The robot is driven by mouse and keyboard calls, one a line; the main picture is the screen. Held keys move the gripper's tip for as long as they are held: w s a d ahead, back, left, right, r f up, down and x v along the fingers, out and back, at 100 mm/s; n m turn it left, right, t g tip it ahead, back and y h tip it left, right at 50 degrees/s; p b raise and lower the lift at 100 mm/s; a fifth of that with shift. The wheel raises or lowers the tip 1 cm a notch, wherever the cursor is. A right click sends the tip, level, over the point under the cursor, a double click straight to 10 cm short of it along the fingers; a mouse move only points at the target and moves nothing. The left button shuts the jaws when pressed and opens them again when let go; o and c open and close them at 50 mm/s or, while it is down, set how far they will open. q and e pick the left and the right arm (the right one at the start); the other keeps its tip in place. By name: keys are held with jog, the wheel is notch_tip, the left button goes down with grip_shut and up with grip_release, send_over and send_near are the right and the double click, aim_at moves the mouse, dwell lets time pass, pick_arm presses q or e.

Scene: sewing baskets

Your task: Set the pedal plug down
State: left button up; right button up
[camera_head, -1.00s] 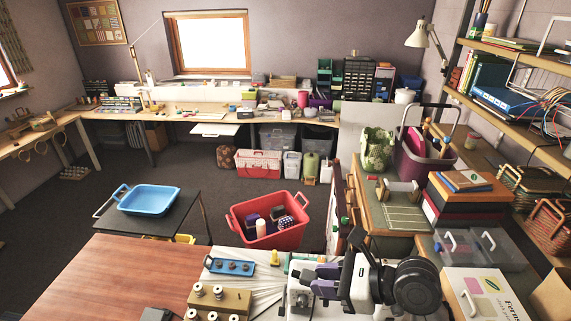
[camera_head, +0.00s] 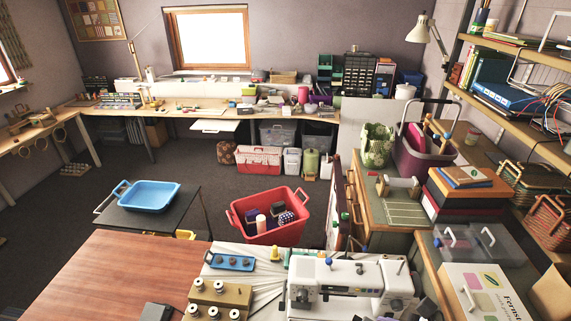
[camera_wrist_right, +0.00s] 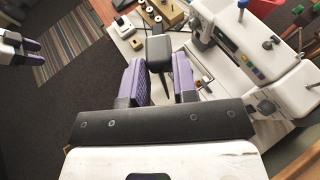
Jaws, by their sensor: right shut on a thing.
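My right gripper (camera_wrist_right: 159,82), with purple pads, is shut on a black pedal plug (camera_wrist_right: 158,50) in the right wrist view. The plug's dark block shows beyond the fingertips, with a thin dark part running back between them. It is in front of the white sewing machine (camera_wrist_right: 243,45); whether it touches anything below is unclear. The machine also stands at the front of the head view (camera_head: 345,280). Part of my left gripper (camera_wrist_right: 32,45) shows at the upper left of the wrist view, over the floor; its opening is unclear. Neither gripper shows in the head view.
A spool rack (camera_head: 219,296) and a blue tray (camera_head: 231,262) lie left of the machine. A small dark item (camera_head: 157,312) sits at the front edge. The brown tabletop (camera_head: 130,270) at left is largely clear. A red basket (camera_head: 270,235) stands behind.

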dwell(0.4)
pick_arm(q)
jog(key=shift+o, duration=0.2)
pick_arm(e)
jog(key=a+r+n+g+y, duration=0.1)
jog(key=a+r+n+g, duration=0.1)
jog(key=a+g, duration=0.1)
jog(key=a+r+n+g, duration=0.3)
jog(key=a, duration=0.3)
jog(key=a+r+n+g+y, duration=0.1)
jog(key=a+r+n+g, duration=0.1)
jog(key=a+n+g, duration=0.1)
jog(key=shift+a+r+y, duration=0.3)
jog(key=shift+a+r, duration=0.05)
jog(key=shift+a, duration=0.5)
grip_shut()
